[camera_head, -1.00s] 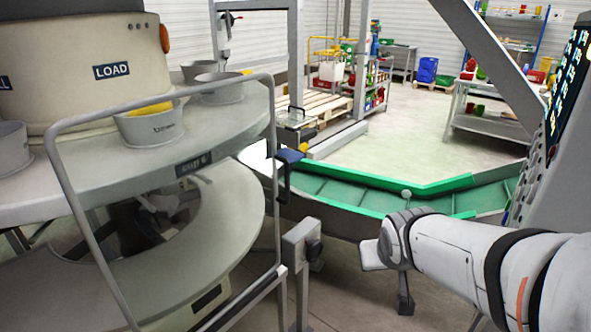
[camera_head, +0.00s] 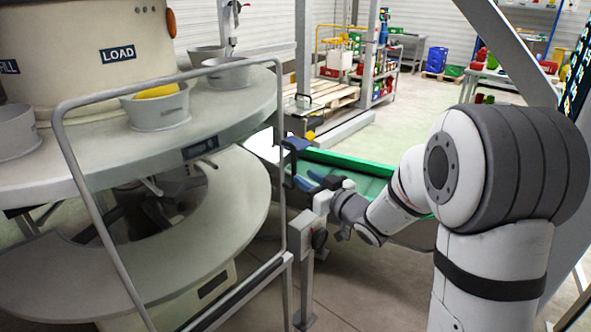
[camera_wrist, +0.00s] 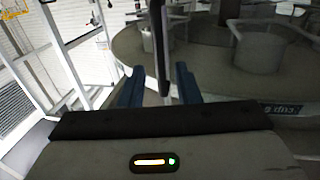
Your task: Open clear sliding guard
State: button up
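The clear sliding guard (camera_head: 66,150) is a see-through panel in a grey tube frame, standing in front of the round machine. My gripper (camera_head: 316,182) has blue fingers and is just right of the handle. In the wrist view my gripper (camera_wrist: 159,88) is open, its fingers apart on either side of a dark upright bar (camera_wrist: 161,45), apparently the guard's edge or handle. I cannot tell whether either finger touches it.
Behind the guard, the round table (camera_head: 90,190) carries grey cups, one with a yellow item (camera_head: 155,108). A grey post (camera_head: 307,260) stands close below my gripper. A green conveyor (camera_head: 345,170) runs behind my arm. Shelves and crates are far back.

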aim_at(295, 171)
jog(key=x, duration=0.6)
jog(key=shift+w+a+p, duration=0.1)
jog(key=shift+p, duration=0.3)
jog(key=shift+c, duration=0.2)
grip_shut()
